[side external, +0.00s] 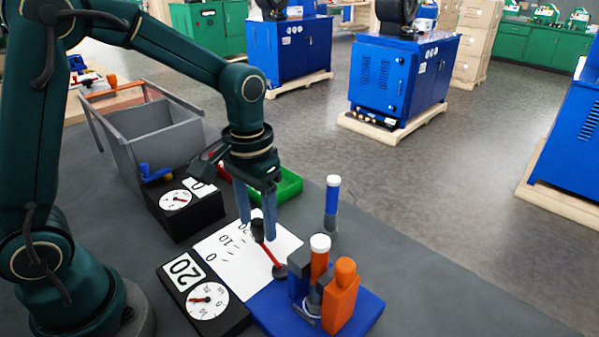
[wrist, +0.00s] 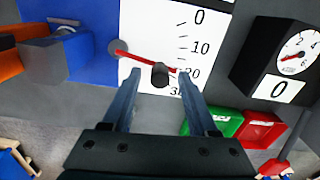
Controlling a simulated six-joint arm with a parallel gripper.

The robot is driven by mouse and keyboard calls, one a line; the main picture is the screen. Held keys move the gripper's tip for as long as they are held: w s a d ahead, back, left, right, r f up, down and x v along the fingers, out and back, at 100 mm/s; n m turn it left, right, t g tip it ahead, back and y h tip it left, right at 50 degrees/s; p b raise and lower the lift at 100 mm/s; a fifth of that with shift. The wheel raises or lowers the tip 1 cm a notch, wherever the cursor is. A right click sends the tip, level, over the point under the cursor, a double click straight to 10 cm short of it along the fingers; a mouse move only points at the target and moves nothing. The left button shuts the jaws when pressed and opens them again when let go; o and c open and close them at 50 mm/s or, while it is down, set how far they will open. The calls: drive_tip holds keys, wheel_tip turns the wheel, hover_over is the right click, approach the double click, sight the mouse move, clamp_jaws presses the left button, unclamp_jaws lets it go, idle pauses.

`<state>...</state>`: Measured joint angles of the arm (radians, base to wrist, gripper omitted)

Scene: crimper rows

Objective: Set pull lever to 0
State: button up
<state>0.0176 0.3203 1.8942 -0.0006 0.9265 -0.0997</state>
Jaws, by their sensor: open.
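The pull lever is a red rod (side external: 270,256) with a black knob, pivoting on a dark disc beside the blue base. In the wrist view the lever (wrist: 135,58) points close to the 20 mark, and its black knob (wrist: 160,74) lies between my fingertips. The white scale sheet (wrist: 150,20) carries 0, 10, 20 and 30; it also shows in the side view (side external: 215,255). My gripper (side external: 256,221) is open, its fingers pointing down on either side of the knob. In the wrist view my gripper (wrist: 159,73) shows a gap around the knob.
A blue base (side external: 365,312) holds an orange block (side external: 341,298) and a white-capped orange cylinder (side external: 319,262). A blue cylinder (side external: 332,200) stands behind. A dial box reading 20 (side external: 205,300) and another reading 0 (side external: 180,205) flank the sheet. A grey bin (side external: 160,135) and green tray (side external: 290,184) lie farther back.

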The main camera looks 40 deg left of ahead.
clamp_jaws()
idle(1.4)
